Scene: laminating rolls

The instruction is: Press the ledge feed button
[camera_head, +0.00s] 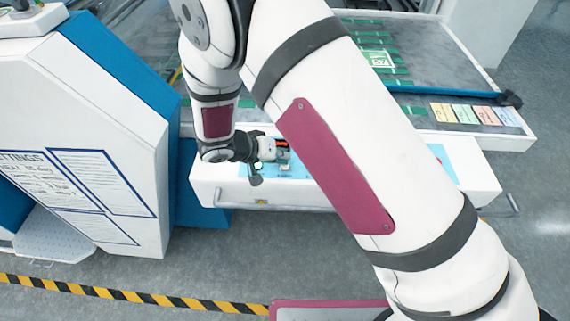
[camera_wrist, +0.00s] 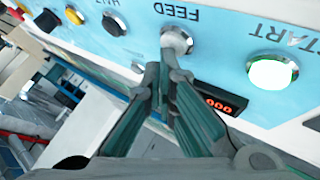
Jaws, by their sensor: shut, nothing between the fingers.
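The feed button (camera_wrist: 177,40) is a round silver-white button on a light blue control panel (camera_wrist: 225,55), beside the upside-down FEED label in the wrist view. My gripper (camera_wrist: 170,75) is shut and empty. Its green-grey fingertips meet just at the near edge of the feed button in that view; I cannot tell whether they touch it. In the head view the blue panel (camera_head: 300,171) lies on the white front ledge (camera_head: 330,198), and my wrist reaches over its left part. The feed button cannot be made out there.
A lit white-green START button (camera_wrist: 272,72) and a red digit display (camera_wrist: 220,103) lie to the right of the feed button. A black button (camera_wrist: 113,24) and a yellow one (camera_wrist: 75,15) lie to the left. A white-and-blue cabinet (camera_head: 85,130) stands left of the ledge.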

